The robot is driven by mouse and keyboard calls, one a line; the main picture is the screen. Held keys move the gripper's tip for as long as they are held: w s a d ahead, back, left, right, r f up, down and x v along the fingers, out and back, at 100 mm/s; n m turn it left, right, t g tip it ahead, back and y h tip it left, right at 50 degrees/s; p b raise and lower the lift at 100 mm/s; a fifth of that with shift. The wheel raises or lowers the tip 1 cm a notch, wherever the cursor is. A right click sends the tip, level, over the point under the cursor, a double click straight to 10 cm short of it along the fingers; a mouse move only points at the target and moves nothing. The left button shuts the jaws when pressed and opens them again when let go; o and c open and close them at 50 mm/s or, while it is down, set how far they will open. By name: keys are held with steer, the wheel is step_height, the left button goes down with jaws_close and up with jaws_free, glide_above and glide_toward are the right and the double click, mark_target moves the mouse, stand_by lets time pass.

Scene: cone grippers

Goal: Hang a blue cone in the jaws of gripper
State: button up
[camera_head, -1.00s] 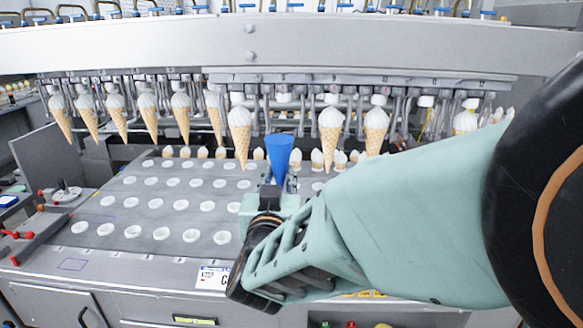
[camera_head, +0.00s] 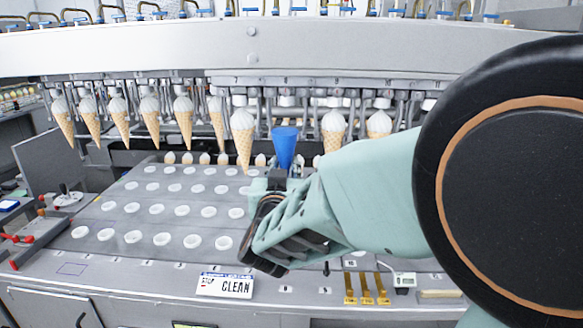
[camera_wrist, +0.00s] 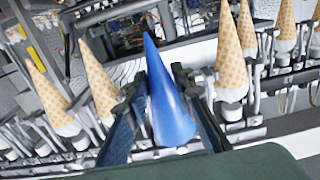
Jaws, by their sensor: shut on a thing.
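The blue cone (camera_head: 285,145) is upright in the head view, wide end up, just below the row of hanging jaws. My gripper (camera_head: 278,178) is below it and shut on it. In the wrist view the blue cone (camera_wrist: 167,100) stands between the two fingers of my gripper (camera_wrist: 155,98). The machine's jaws (camera_head: 286,100) above the cone show no ice cream cone in them. Whether the cone's top touches these jaws cannot be told. The cone's lower tip is hidden in the head view.
Ice cream cones hang on both sides, the closest at the left (camera_head: 243,135) and right (camera_head: 333,130). A grey tray (camera_head: 130,222) with rows of white-rimmed holes lies below. A sign reading CLEAN (camera_head: 225,285) is on the front edge. My arm covers the right side.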

steer(key=shift+w, duration=0.15)
stand_by(0.5)
steer(key=shift+w+b, duration=0.55)
steer(key=shift+w, duration=1.05)
steer(key=shift+w, duration=0.15)
steer(key=shift+w+d+b, duration=0.1)
steer(key=shift+w+b, duration=0.2)
steer(key=shift+w, duration=1.55)
steer(key=shift+f+b, duration=0.55)
steer(key=shift+b, duration=0.2)
stand_by(0.4)
steer(key=o, duration=1)
steer(key=shift+o, duration=0.5)
